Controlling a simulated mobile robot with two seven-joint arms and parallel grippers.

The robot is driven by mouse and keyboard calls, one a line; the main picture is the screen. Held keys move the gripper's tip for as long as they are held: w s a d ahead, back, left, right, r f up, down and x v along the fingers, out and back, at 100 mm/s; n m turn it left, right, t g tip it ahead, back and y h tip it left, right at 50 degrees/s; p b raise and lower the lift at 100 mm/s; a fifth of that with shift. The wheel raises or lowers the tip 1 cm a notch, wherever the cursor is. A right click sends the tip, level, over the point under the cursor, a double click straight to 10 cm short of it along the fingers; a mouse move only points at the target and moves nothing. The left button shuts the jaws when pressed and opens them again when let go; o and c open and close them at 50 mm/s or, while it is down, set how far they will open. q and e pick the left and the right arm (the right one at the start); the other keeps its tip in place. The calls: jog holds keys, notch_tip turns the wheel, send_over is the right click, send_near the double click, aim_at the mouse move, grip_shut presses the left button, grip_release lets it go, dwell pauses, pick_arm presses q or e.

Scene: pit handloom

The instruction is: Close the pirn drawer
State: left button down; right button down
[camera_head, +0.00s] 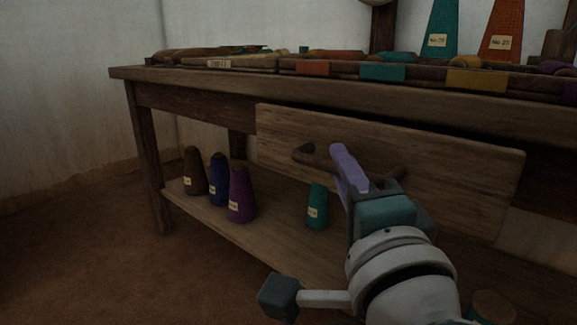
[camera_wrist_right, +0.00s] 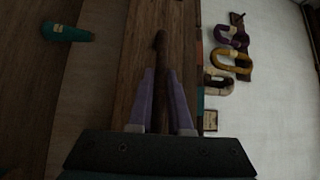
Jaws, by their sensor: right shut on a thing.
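The pirn drawer's pale wooden front (camera_head: 460,170) hangs under the loom table's top and appears to stand out from the frame, with a dark gap above it. How far it is out is hard to tell. A dark curved handle (camera_head: 306,152) runs across its front. My right gripper (camera_head: 338,152) is at the handle's middle, its purple fingers shut on it. In the right wrist view, the handle (camera_wrist_right: 161,50) passes between the two fingertips (camera_wrist_right: 163,75). The drawer's inside is hidden. My left gripper is not in view.
The wooden table (camera_head: 150,150) carries a rack with coloured labels, a green cone (camera_head: 442,25) and an orange cone (camera_head: 502,30). Its lower shelf (camera_head: 270,238) holds brown, blue, purple (camera_head: 241,195) and teal (camera_head: 317,205) cones below the drawer. The floor at left is clear.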

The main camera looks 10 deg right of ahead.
aim_at(359, 160)
jog(key=w+d, duration=0.2)
jog(key=d, duration=0.1)
jog(key=shift+w+d+p, duration=0.1)
jog(key=shift+w+p, duration=0.05)
jog(key=shift+p, duration=0.15)
jog(key=shift+f, duration=0.1)
jog(key=c, duration=0.8)
grip_release()
jog(key=shift+w, duration=0.1)
jog(key=shift+c, duration=0.2)
jog(key=shift+s, duration=0.25)
jog(key=s+a+f+p, duration=0.1)
jog(key=s+p, duration=0.1)
jog(key=s, duration=0.7)
jog(key=shift+s, duration=0.2)
jog(key=shift+a, duration=0.1)
